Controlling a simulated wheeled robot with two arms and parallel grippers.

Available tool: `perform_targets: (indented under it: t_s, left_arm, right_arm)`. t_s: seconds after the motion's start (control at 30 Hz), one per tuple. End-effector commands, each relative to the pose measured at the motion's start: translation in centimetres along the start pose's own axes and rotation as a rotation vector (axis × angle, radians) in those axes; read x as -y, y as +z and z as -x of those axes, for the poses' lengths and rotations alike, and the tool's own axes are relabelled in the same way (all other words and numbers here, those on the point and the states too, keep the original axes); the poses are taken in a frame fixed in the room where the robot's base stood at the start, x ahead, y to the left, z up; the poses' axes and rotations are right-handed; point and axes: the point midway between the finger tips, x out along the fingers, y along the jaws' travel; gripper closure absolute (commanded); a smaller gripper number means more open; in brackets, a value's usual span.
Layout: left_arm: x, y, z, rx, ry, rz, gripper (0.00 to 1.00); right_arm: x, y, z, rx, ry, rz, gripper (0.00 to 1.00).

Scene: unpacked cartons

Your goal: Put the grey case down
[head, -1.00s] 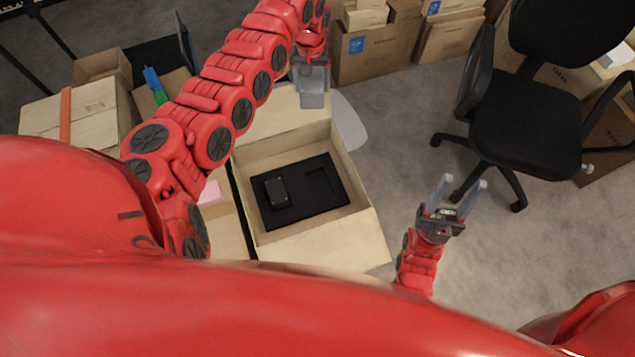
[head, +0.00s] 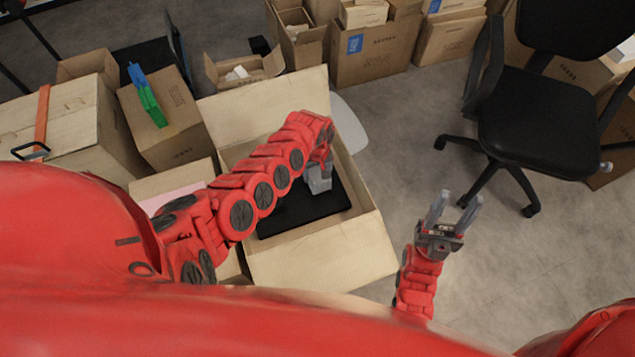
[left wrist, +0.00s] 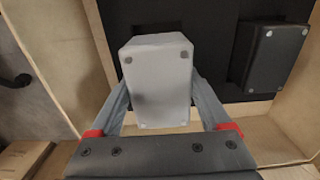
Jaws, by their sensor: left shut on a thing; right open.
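The grey case (left wrist: 157,75) is a light grey block with small dark feet at its corners. My left gripper (head: 320,168) is shut on it, with a finger on each side in the left wrist view. In the head view the grey case (head: 319,184) is over the right part of the black insert (head: 300,216) inside the open carton (head: 320,258). I cannot tell whether it touches the insert. A black case (left wrist: 275,55) sits in the insert; my left arm hides it in the head view. My right gripper (head: 452,212) is open and empty, right of the carton.
The carton's flaps stand open around it. Closed cartons (head: 160,118) and a blue and green object (head: 147,95) are at the left. More cartons (head: 370,52) stand at the back. A black office chair (head: 535,125) is at the right.

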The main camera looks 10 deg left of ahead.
Motion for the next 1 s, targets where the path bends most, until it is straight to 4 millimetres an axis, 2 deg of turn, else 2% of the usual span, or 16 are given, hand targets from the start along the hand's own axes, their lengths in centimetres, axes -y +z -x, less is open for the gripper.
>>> perform_targets:
  t_s: [0.13, 0.3, 0.57, 0.83, 0.87, 0.93, 1.0]
  left_arm:
    - [-0.1, 0.0, -1.5, 0.0, -0.002, -0.003, 1.0]
    - [-0.1, 0.1, -4.4, 0.0, -0.001, -0.004, 1.0]
    - [-0.1, 0.1, -4.3, 0.001, 0.002, -0.001, 1.0]
    - [-0.1, 0.1, -5.2, 0.001, 0.001, 0.0, 1.0]
    - [-0.1, 0.1, -5.1, 0.002, 0.001, 0.0, 0.15]
    - [-0.1, 0.1, -5.0, 0.001, 0.001, -0.001, 0.03]
    - [-0.1, 0.1, -5.0, 0.001, 0.001, -0.001, 0.0]
  right_arm:
    - [0.1, 0.2, 1.1, 0.0, 0.0, 0.0, 0.5]
    - [0.2, 0.5, 3.1, 0.0, 0.0, 0.0, 0.5]
    - [0.1, 0.5, 2.9, 0.0, 0.0, 0.0, 0.5]
    - [0.2, 0.6, 3.5, 0.0, 0.0, 0.0, 0.5]
    - [0.2, 0.6, 3.5, 0.0, 0.0, 0.0, 0.5]
    - [0.2, 0.6, 3.4, 0.0, 0.0, 0.0, 0.5]
    - [0.2, 0.6, 3.4, 0.0, 0.0, 0.0, 0.5]
